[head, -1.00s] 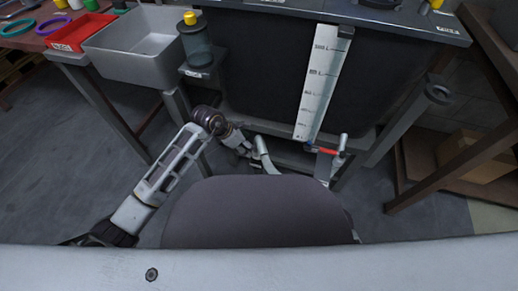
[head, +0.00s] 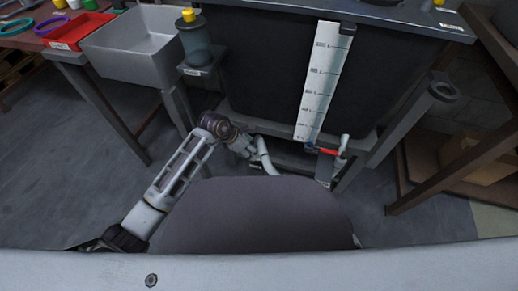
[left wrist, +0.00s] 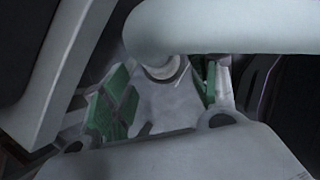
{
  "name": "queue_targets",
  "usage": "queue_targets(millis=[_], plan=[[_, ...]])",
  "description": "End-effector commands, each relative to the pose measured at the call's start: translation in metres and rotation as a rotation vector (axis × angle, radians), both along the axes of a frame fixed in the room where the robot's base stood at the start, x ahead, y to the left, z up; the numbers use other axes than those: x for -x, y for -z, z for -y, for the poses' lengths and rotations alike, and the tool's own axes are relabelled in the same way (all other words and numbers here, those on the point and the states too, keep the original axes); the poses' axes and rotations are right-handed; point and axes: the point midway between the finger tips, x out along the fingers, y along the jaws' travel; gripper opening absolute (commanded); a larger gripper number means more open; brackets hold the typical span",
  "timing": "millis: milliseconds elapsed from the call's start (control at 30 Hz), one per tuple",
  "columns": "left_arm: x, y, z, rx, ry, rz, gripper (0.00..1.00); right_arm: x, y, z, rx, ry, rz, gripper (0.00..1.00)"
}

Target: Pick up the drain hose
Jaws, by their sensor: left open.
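The drain hose (head: 264,156) is a pale grey tube low in front of the black tank in the head view. Its upper part stands beside my left gripper (head: 251,147), and its lower end bends right behind my own body. In the left wrist view a thick pale tube, apparently the hose (left wrist: 225,28), crosses the top of the picture very close to the camera. My left gripper is open, with the hose at or just in front of its fingers. I cannot tell whether they touch. My right gripper is not in view.
The black tank (head: 265,80) carries a white level scale (head: 322,80). A valve with a red handle (head: 325,152) sits right of the hose. A metal leg (head: 178,112) and a crossbar stand near my left arm. A grey sink (head: 140,42) is at upper left.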

Motion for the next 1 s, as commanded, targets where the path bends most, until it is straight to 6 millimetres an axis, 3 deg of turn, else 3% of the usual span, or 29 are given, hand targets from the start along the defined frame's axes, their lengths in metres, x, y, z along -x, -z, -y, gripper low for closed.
queue_targets(millis=[433,1000], plan=[[-0.005,0.029,0.013,0.001,-0.001,0.000,0.60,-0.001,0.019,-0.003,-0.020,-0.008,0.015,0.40],[-0.006,0.031,0.015,0.000,0.000,0.001,0.60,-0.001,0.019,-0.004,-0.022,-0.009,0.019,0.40]])
